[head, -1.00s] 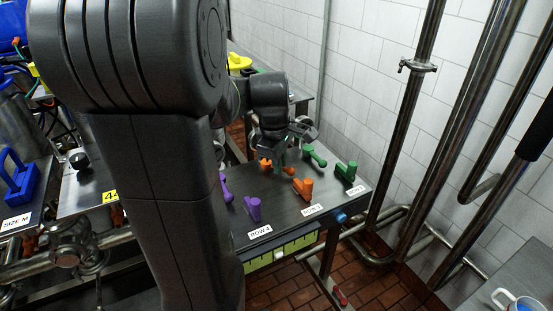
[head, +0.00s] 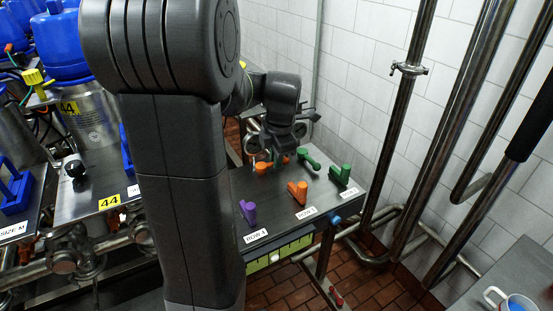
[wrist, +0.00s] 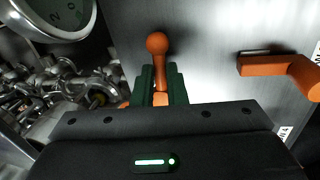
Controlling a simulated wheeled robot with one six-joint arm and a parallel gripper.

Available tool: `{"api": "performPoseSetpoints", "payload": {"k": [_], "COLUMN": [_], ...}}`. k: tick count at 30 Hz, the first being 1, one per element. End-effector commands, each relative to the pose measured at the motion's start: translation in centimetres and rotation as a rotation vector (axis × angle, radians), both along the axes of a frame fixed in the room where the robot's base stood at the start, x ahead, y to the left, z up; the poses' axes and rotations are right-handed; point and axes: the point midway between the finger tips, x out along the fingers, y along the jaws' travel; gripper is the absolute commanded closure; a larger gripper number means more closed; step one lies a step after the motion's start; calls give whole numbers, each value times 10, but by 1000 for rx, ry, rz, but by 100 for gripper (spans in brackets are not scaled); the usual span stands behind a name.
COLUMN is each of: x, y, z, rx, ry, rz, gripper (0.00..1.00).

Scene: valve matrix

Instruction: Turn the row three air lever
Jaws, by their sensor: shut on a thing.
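The row three levers are orange, by the label that appears to read ROW 3 (head: 306,212). The far orange lever (head: 262,167) has a ball end. In the wrist view this ball-ended lever (wrist: 157,48) stands between the green fingers of my gripper (wrist: 161,85), which is shut on it. My gripper (head: 277,153) is over the back of the panel in the head view, and its fingers are mostly hidden there. The near orange lever (head: 298,188) is a blockier handle and shows at the right of the wrist view (wrist: 275,66). Which one is air I cannot read.
The dark panel (head: 276,212) also bears green levers (head: 309,160) to the right and a purple lever (head: 248,211) in front left. A round gauge (wrist: 55,15) and pipework lie left in the wrist view. Steel pipes (head: 408,120) stand right of the panel.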

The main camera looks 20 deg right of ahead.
Motion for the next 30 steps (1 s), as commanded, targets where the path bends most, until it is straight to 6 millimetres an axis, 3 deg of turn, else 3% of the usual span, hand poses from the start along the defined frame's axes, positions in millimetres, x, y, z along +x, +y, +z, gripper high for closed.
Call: {"api": "performPoseSetpoints", "payload": {"k": [9, 23, 24, 27, 30], "x": [4, 5, 5, 5, 5], "y": [0, 0, 0, 0, 0], "z": [0, 1, 1, 0, 0], "rx": [-1, -1, -1, -1, -1], "ry": [-1, -1, -1, -1, -1], "rz": [98, 112, 112, 111, 111], "gripper": [100, 100, 86, 66, 66]}}
